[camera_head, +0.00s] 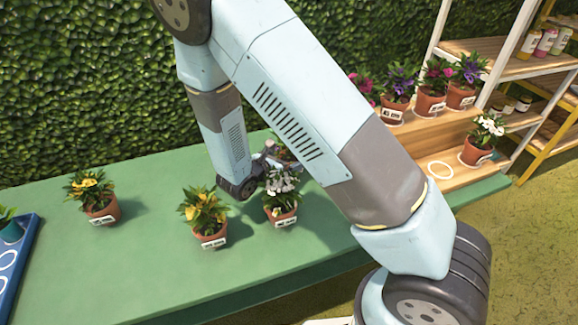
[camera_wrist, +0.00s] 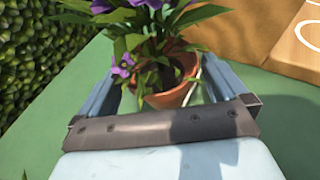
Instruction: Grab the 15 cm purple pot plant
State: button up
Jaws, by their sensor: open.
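In the wrist view a plant with purple flowers (camera_wrist: 128,62) and long green leaves grows in a terracotta pot (camera_wrist: 170,97). My gripper (camera_wrist: 166,75) is open, with one finger at each side of this pot. I cannot tell whether either finger touches it. The pot's label does not show. In the head view my gripper (camera_head: 268,162) is low over the green table, behind a white-flowered plant, and my arm hides most of the plant there. Other purple plants (camera_head: 398,88) (camera_head: 468,78) stand on the wooden stepped stand; their labels are too small to read.
The white-flowered plant (camera_head: 282,202) stands close in front of my gripper. Two yellow-flowered plants (camera_head: 207,222) (camera_head: 97,202) stand farther left. A blue tray (camera_head: 30,262) is at the table's left end. The wooden stand (camera_head: 425,143) is right, a hedge (camera_head: 80,80) behind.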

aim_at(289, 157)
jog(key=shift+x, duration=1.75)
jog(key=shift+c, duration=0.4)
jog(key=c, duration=0.9)
